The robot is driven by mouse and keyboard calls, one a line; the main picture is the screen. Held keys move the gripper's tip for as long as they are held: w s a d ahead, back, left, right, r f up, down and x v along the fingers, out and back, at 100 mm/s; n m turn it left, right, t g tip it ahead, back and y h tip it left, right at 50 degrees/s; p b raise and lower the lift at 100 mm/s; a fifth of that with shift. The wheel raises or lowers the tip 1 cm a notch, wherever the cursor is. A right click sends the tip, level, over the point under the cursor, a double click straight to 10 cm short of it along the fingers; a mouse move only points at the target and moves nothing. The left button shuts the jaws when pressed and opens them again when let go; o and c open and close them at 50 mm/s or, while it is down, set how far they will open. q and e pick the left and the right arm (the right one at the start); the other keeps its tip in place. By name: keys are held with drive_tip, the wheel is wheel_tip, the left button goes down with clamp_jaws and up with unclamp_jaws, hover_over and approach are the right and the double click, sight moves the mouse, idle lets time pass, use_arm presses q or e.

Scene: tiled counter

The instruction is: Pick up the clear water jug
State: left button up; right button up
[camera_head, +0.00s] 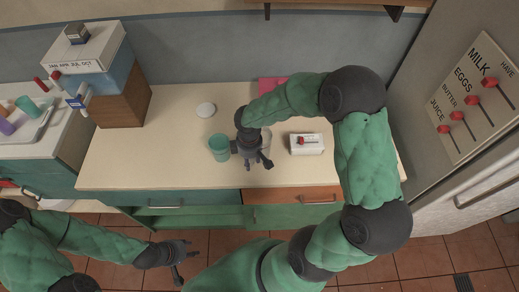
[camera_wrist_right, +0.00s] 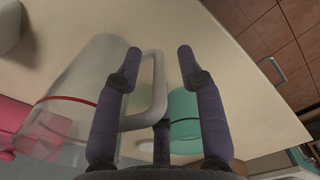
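The clear water jug (camera_wrist_right: 75,95) lies left of centre in the right wrist view, see-through with a red line around it. Its pale grey handle (camera_wrist_right: 155,95) is between the fingers of my right gripper (camera_wrist_right: 159,54), which is open around it; I cannot tell whether they touch. In the head view my right gripper (camera_head: 256,162) is over the counter and hides most of the jug (camera_head: 266,140). My left gripper (camera_head: 185,263) is empty, with its fingers apart, in front of the counter above the floor.
A teal cup (camera_head: 219,148) stands close left of my right gripper; it also shows in the wrist view (camera_wrist_right: 184,115). A white box with a red part (camera_head: 307,149) is to the right. The counter's left (camera_head: 130,160) is clear.

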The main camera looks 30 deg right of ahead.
drive_tip(key=shift+f, duration=0.9)
clamp_jaws()
drive_tip(key=shift+r, duration=0.1)
drive_tip(key=shift+r, duration=0.45)
wheel_tip(320, 180, up, 2)
drive_tip(key=shift+r+p, duration=0.15)
drive_tip(key=shift+p, duration=0.35)
drive_tip(key=s+a+r+p, duration=0.3)
drive_tip(key=s+a+r, duration=0.3)
drive_tip(key=s+r, duration=0.3)
drive_tip(key=s, duration=0.3)
drive_tip(key=shift+s+a+r, duration=0.15)
drive_tip(key=shift+s+r, duration=0.1)
drive_tip(key=shift+r, duration=0.15)
